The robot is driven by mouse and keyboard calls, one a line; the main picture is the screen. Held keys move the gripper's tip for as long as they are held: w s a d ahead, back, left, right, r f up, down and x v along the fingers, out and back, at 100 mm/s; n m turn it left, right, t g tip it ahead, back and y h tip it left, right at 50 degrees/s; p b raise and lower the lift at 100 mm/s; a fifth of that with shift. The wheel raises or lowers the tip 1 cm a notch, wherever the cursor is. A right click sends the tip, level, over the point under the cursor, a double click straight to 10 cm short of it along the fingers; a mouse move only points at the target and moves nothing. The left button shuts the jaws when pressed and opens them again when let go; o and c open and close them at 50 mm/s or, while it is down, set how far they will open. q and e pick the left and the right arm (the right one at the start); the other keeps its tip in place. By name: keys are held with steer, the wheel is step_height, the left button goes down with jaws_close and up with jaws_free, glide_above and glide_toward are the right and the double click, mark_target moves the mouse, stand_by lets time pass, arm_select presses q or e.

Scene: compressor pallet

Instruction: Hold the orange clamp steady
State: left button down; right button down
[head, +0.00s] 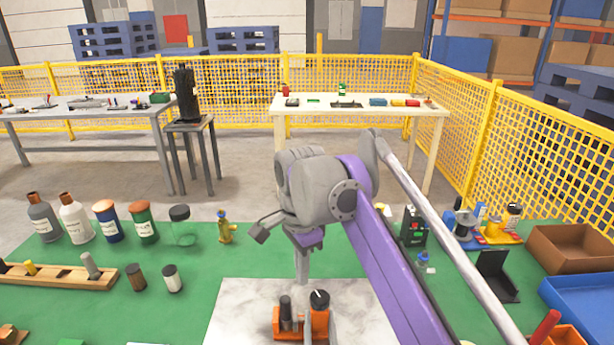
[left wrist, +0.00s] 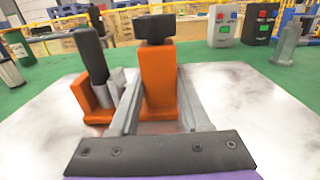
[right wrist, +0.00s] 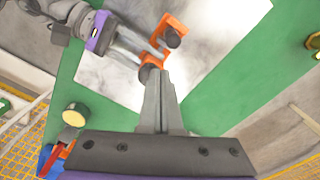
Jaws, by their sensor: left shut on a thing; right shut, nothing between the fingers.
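The orange clamp (head: 320,322) stands on a pale marbled plate (head: 245,310) and has black-topped parts. In the left wrist view my left gripper (left wrist: 155,100) has its grey fingers on both sides of the taller orange block (left wrist: 158,75) with a black top. A lower orange part with a black handle (left wrist: 88,55) stands to its left. My right gripper (head: 302,280) points down above the clamp, shut and empty. In the right wrist view its fingertips (right wrist: 157,78) are close to a black part of the clamp (right wrist: 150,72); I cannot tell whether they touch.
A green mat (head: 190,275) surrounds the plate. Bottles (head: 75,218) and a wooden rack (head: 60,278) stand on the left. A black device (head: 413,226), a brown box (head: 570,248) and a blue tray (head: 580,295) stand on the right. Yellow mesh fencing (head: 540,150) and tables are behind.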

steer(key=shift+r, duration=0.15)
step_height(320, 180, down, 6)
steer(key=s+d, duration=0.1)
steer(key=s, duration=0.1)
stand_by(0.9)
steer(key=shift+w+d, duration=0.2)
steer(key=shift+d, duration=0.15)
stand_by(0.5)
steer(key=shift+w+a, duration=0.3)
steer(key=shift+w, duration=0.4)
stand_by(0.5)
steer(key=shift+a, duration=0.1)
step_height(320, 180, up, 6)
glide_above(311, 298)
steer(key=a, duration=0.2)
steer(key=shift+s+d, duration=0.2)
steer(key=shift+s, duration=0.15)
